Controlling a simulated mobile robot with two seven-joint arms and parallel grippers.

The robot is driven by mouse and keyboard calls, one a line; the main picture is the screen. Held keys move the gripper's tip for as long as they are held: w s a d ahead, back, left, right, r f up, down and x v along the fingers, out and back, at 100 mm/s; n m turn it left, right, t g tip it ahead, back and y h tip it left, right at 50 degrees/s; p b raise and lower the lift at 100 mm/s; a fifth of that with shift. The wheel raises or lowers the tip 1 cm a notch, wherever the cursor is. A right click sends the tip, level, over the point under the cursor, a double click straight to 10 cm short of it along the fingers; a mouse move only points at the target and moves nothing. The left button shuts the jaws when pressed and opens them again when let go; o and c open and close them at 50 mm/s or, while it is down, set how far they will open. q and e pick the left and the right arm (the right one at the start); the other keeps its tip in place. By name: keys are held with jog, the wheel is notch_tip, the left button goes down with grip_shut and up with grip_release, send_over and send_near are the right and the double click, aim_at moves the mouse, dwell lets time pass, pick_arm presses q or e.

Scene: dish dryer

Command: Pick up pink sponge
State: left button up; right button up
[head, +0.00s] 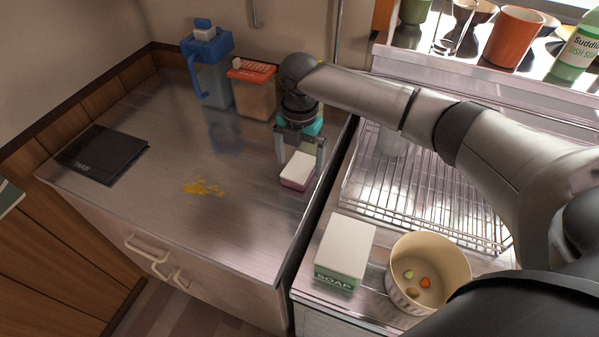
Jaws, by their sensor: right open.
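The pink sponge (297,171), with a white top and a pink lower side, lies on the metal counter (150,195) near its right edge. My right gripper (300,160) points down just above the sponge. Its two fingers are open, one on the left and one by the sponge's right side. I cannot tell whether they touch the sponge. My left gripper is not in view.
A soap box (345,249) and a bowl (427,272) with food scraps stand at the front right. A wire dish rack (420,190) lies under my right arm. A blue pitcher (210,75) and an orange-lidded container (253,90) stand behind. A black book (102,154) lies at left.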

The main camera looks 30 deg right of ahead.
jog(key=shift+f, duration=1.15)
jog(key=shift+c, duration=0.5)
jog(key=c, duration=1.2)
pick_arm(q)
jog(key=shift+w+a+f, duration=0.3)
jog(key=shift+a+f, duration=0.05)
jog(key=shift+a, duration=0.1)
